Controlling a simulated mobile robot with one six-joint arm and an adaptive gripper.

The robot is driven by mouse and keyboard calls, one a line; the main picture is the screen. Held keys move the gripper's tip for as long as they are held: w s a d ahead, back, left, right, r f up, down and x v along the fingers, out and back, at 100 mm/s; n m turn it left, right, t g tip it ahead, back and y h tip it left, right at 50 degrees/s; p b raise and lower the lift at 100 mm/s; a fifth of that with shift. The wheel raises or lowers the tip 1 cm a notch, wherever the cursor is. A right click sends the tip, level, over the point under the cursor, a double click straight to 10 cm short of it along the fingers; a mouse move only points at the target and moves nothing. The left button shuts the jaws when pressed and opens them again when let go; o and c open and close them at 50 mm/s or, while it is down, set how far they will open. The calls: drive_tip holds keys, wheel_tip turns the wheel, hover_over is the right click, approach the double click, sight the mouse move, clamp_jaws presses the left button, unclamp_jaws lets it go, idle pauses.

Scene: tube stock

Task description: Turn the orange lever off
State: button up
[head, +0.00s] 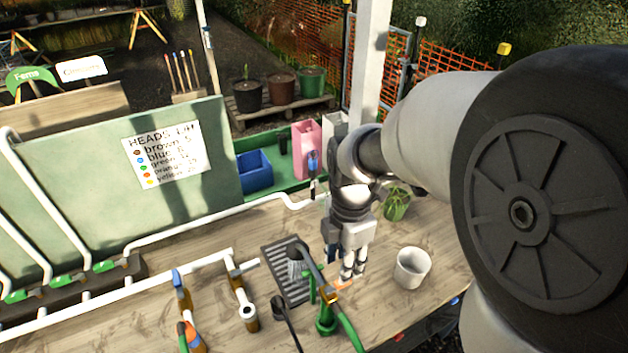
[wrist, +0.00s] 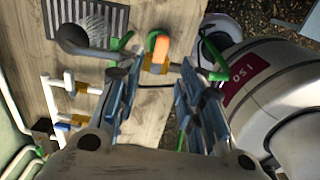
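The orange lever (head: 343,285) sits on a brass valve on a green standpipe (head: 326,321), near the front of the wooden bench. In the wrist view the orange lever (wrist: 159,47) shows just past my fingertips, roughly in line with the gap between them. My gripper (head: 353,272) points down close above the lever in the head view. In the wrist view my gripper (wrist: 161,66) has its two fingers wide apart, with nothing held between them. I cannot tell whether a finger touches the lever.
A white pot (head: 412,267) and a potted plant (head: 396,203) are to the right. White pipes and other valves (head: 181,290) lie left.

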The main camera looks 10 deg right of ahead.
sight(338, 285)
wheel_tip(338, 285, down, 7)
drive_tip(key=shift+r+b, duration=0.2)
drive_tip(key=shift+b, duration=0.55)
clamp_jaws()
